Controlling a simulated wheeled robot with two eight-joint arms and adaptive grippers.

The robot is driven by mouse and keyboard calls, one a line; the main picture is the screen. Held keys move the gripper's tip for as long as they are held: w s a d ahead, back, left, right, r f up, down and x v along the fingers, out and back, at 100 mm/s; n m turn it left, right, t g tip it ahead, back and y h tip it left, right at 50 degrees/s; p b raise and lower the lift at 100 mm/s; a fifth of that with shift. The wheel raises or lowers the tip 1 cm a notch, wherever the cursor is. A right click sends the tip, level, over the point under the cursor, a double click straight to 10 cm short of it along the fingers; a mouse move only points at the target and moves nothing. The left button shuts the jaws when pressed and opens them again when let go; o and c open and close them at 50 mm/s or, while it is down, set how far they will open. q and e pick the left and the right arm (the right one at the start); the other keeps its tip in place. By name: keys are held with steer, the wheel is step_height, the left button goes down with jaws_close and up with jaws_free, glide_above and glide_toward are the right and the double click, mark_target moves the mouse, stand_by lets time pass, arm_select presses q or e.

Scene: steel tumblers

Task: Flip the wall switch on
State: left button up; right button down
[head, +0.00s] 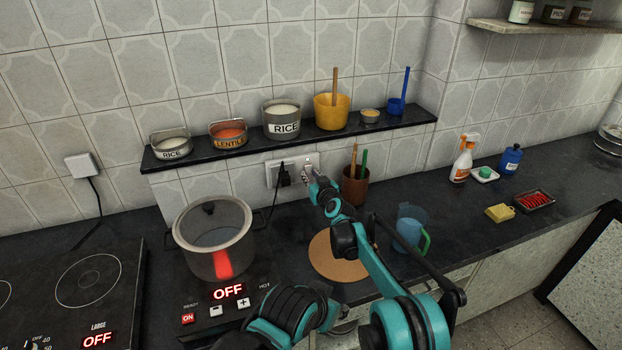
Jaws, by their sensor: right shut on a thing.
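The wall switch (309,160) is part of a white wall plate (270,174) below the dark ledge, with a tiny reddish spot on it. A black plug (284,177) sits in the socket part of the plate, left of the switch. My right gripper (307,174) is at the switch, its fingers shut on it. The fingers cover much of the switch, so I cannot tell its position. My left gripper is not in view.
A glass-lidded pot (214,238) stands on a cooker reading OFF (228,291). A brown utensil cup (355,187) stands close right of my gripper. A round wooden board (336,262) lies below my right arm. A blue jug (409,232) is further right.

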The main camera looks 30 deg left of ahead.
steer(key=shift+a+f+t+y+b, duration=0.1)
steer(key=shift+f+t+y+b, duration=0.1)
steer(key=shift+t+y+b, duration=0.1)
stand_by(0.4)
steer(key=c, duration=1.3)
jaws_free()
steer(key=v, duration=1.2)
steer(key=shift+f, duration=0.15)
